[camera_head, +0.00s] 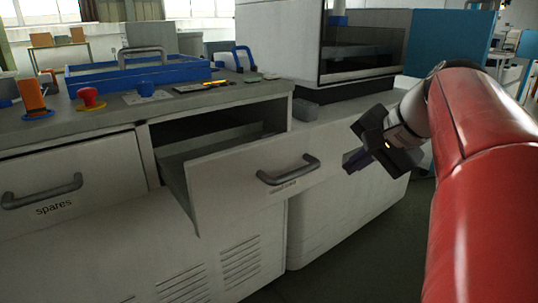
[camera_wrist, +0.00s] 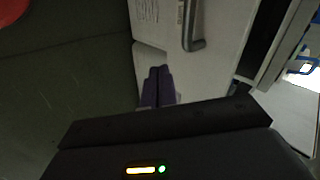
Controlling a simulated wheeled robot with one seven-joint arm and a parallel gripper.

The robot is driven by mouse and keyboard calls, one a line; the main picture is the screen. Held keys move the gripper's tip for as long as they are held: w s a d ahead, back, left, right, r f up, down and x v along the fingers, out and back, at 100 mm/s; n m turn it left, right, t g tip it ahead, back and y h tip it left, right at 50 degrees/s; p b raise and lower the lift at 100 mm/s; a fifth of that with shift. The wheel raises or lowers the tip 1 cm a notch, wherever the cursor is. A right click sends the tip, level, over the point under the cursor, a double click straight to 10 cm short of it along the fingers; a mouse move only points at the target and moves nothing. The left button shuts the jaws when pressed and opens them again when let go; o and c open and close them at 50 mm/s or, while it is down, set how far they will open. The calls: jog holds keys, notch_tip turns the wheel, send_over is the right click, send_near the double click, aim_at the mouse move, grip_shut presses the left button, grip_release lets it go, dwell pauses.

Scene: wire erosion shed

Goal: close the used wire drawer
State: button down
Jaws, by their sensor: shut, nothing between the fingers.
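The used wire drawer (camera_head: 235,183) stands pulled out of the cabinet in the head view, with its dark inside showing behind the front panel. Its front carries a grey bar handle (camera_head: 288,171) with a small label below, too small to read. In the wrist view the light drawer front (camera_wrist: 225,20) and its handle (camera_wrist: 188,30) show at the top. My gripper (camera_head: 352,160) is to the right of the handle, apart from it. Its purple fingers (camera_wrist: 157,85) are together and empty in the wrist view.
A closed drawer labelled spares (camera_head: 60,185) is to the left. The worktop holds a blue tray (camera_head: 130,72), a red mushroom button (camera_head: 90,97) and an orange block (camera_head: 33,97). A machine with a dark window (camera_head: 360,50) stands behind. Dark floor (camera_wrist: 60,90) is clear beside the cabinet.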

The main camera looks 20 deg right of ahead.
jog(key=d+r+m+t+b, duration=0.2)
jog(key=d+r, duration=0.1)
jog(key=d, duration=0.4)
jog(key=shift+w+a+r+b+x, duration=0.15)
jog(key=shift+w+r+x, duration=0.15)
jog(key=shift+x, duration=1.85)
jog(key=shift+w+a+r+b+x, duration=0.1)
jog(key=shift+w+a+r+x, duration=0.15)
jog(key=shift+x, duration=1.85)
jog(key=shift+w+a+r+b+x, duration=0.15)
jog(key=shift+r+x, duration=0.25)
jog(key=shift+x, duration=1.75)
